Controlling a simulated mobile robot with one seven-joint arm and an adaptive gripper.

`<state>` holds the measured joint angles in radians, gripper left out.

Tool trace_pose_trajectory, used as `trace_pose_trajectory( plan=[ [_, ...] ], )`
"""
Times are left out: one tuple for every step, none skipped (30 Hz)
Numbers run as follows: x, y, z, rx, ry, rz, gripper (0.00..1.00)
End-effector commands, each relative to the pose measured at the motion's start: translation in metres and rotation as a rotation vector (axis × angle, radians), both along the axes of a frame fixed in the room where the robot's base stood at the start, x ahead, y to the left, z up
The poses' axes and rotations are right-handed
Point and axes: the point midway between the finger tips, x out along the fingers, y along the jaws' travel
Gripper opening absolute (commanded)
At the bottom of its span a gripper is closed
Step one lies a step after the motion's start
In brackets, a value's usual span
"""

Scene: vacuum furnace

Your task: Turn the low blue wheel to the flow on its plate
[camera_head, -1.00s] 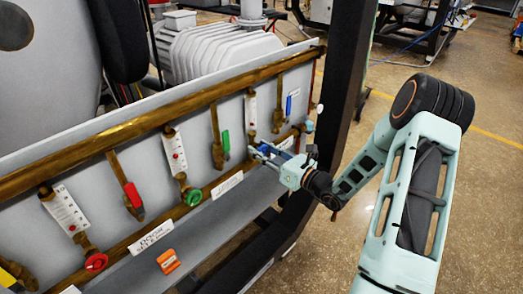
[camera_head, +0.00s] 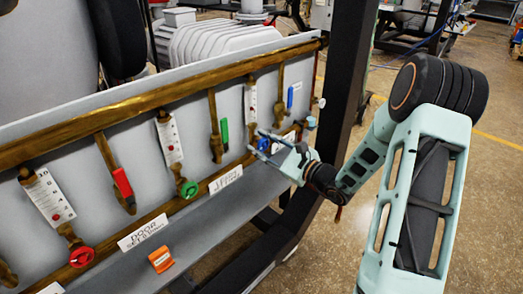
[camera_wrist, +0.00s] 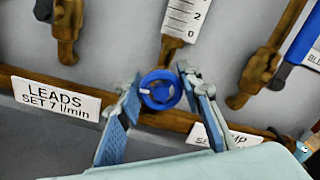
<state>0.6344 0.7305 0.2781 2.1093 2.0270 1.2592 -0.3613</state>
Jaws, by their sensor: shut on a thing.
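The low blue wheel (camera_wrist: 160,90) shows in the wrist view at the foot of a white scale plate (camera_wrist: 187,18), which carries the marks 2 and 0. My gripper (camera_wrist: 162,93) has one finger on each side of the wheel and is shut on it. In the head view my gripper (camera_head: 264,144) reaches in from the right to the lower pipe, and its fingers partly cover the wheel. The scale plate (camera_head: 253,101) stands above it there. A sign (camera_wrist: 57,98) left of the wheel reads "LEADS SET 7 l/min". The scale's upper part is cut off in the wrist view.
A valve with a green lever (camera_head: 224,134) stands left of the wheel, and one with a blue lever (camera_head: 290,97) stands right. Green (camera_head: 189,190) and red (camera_head: 81,257) wheels sit farther left. A dark post (camera_head: 344,90) rises close behind my wrist. An orange block (camera_head: 161,259) lies on the ledge.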

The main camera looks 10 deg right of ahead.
Motion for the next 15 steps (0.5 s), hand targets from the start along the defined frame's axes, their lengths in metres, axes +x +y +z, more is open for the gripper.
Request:
trace_pose_trajectory(
  plan=[
    [-0.0002,0.0000,-0.0043,-0.024,-0.016,-0.001,0.09],
    [-0.0002,0.0000,-0.0041,-0.039,-0.027,-0.001,0.09],
    [-0.0004,0.0000,-0.0038,-0.055,-0.039,-0.001,0.09],
    [-0.0004,0.0000,-0.0037,-0.067,-0.048,-0.001,0.09],
    [-0.0005,0.0002,-0.0037,-0.078,-0.055,0.000,0.09],
    [-0.0005,0.0002,-0.0036,-0.089,-0.062,0.000,0.09],
    [-0.0006,0.0001,-0.0035,-0.098,-0.068,0.000,0.09],
    [-0.0005,0.0002,-0.0031,-0.106,-0.074,0.000,0.09],
    [-0.0007,0.0002,-0.0028,-0.115,-0.080,0.000,0.09],
    [-0.0007,0.0003,-0.0026,-0.120,-0.085,0.000,0.09],
    [-0.0007,0.0002,-0.0025,-0.124,-0.088,0.000,0.09],
    [-0.0007,0.0002,-0.0023,-0.130,-0.092,0.000,0.09],
    [-0.0007,0.0003,-0.0022,-0.133,-0.094,0.000,0.09],
    [-0.0007,0.0003,-0.0020,-0.136,-0.096,0.000,0.09],
    [-0.0008,0.0002,-0.0020,-0.139,-0.098,0.000,0.09]
  ],
)
